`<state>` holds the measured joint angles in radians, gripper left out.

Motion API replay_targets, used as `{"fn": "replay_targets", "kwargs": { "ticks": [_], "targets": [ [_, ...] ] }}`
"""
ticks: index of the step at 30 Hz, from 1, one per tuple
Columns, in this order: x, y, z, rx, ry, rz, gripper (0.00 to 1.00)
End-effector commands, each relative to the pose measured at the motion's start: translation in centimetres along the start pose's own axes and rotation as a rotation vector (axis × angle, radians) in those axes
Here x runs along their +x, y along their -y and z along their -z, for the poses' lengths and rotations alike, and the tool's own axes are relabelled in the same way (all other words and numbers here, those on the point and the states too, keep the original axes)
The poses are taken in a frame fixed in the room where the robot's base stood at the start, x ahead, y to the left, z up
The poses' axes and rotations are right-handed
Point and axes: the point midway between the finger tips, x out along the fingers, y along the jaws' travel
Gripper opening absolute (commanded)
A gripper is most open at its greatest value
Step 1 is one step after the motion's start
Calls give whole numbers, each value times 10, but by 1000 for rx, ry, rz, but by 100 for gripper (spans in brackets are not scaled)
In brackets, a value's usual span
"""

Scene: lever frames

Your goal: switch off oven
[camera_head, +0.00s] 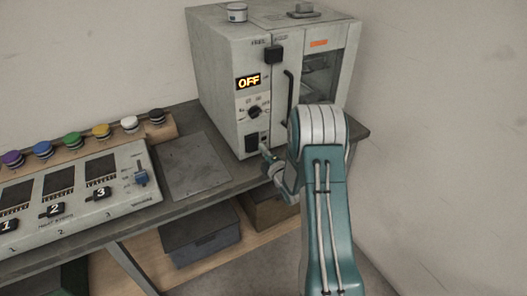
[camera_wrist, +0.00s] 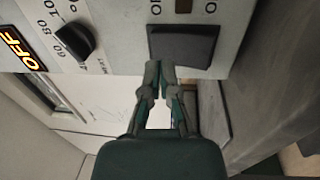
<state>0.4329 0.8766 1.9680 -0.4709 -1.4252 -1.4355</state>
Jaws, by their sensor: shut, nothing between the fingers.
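The oven (camera_head: 222,75) is a light grey box on the bench. Its display (camera_head: 248,81) reads OFF in lit yellow letters; part of it also shows in the wrist view (camera_wrist: 17,45). Below it is a black dial (camera_head: 254,112), seen large in the wrist view (camera_wrist: 76,40). A dark rocker-like switch (camera_head: 252,141) sits low on the front panel and fills the upper middle of the wrist view (camera_wrist: 183,45). My gripper (camera_wrist: 159,66) is shut and empty, its fingertips at the lower edge of this switch; whether they touch it I cannot tell.
A panel with numbered slots (camera_head: 75,190) and several coloured knobs stands at the left. A flat grey plate (camera_head: 193,166) lies on the bench (camera_head: 224,182) between panel and oven. The oven's black door handle (camera_head: 289,97) is close to my arm. Boxes (camera_head: 200,235) sit on the lower shelf.

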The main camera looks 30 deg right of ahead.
Motion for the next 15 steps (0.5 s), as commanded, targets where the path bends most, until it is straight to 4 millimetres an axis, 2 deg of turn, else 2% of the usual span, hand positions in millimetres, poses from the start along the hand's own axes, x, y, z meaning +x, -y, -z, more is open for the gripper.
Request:
{"fn": "replay_targets", "kwargs": {
  "ticks": [2, 11, 15],
  "targets": [
    [0, -1, -1, 0, 0, 0, 0],
    [-36, -10, -2, -1, 2, 0, 0],
    [-58, -15, -2, 1, 3, 1, 0]
  ]
}}
